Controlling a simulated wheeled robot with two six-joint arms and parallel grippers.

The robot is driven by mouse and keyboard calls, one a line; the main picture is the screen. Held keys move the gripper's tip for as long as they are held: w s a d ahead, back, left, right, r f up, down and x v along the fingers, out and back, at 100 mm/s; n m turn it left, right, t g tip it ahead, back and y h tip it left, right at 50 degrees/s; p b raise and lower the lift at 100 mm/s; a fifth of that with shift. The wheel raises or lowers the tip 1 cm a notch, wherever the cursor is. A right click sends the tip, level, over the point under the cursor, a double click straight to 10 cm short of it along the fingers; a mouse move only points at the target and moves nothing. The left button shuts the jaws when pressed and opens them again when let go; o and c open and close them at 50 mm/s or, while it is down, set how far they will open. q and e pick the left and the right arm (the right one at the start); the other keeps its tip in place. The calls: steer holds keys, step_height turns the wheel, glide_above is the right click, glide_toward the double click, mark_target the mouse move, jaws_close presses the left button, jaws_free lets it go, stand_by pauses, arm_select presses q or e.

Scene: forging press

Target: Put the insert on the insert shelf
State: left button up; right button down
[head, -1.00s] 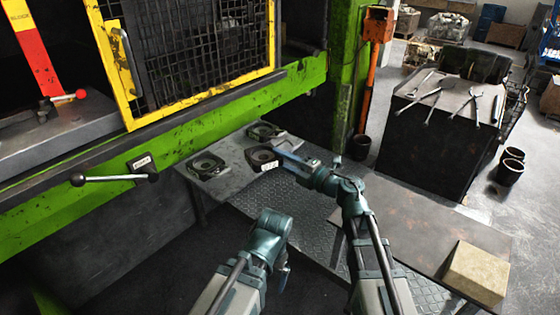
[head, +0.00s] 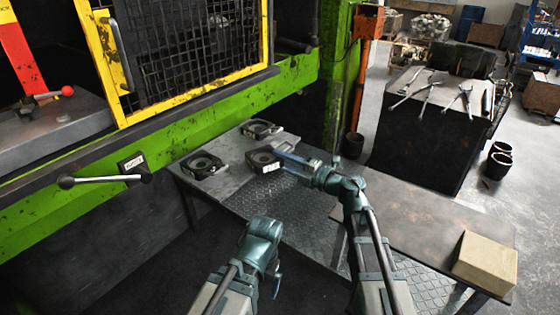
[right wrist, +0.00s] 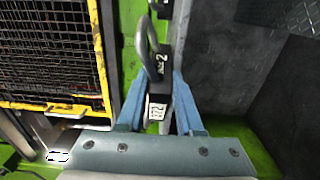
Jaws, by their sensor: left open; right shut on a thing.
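The insert (head: 262,161), a dark block with a round opening and a white label, is gripped by my right gripper (head: 284,157) at the right side of the insert shelf (head: 233,187), a grey plate below the press. Whether it touches the plate is unclear. In the right wrist view, my right gripper (right wrist: 160,118) has blue fingers on either side of the dark, labelled insert (right wrist: 157,100). Two similar inserts lie on the shelf, one at the left (head: 204,166) and one at the back (head: 260,129). My left gripper (head: 276,284) hangs low, empty and apart from the shelf; its fingers are mostly hidden.
The green press beam (head: 220,118) and yellow mesh guard (head: 195,98) stand behind and left of the shelf. A handle (head: 105,180) juts from the beam. At right, a table (head: 420,225) holds a tan block (head: 486,262). A dark bench (head: 425,130) carries tongs.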

steer(key=c, duration=0.6)
jaws_free()
steer(key=shift+f, duration=0.1)
steer(key=shift+o, duration=0.2)
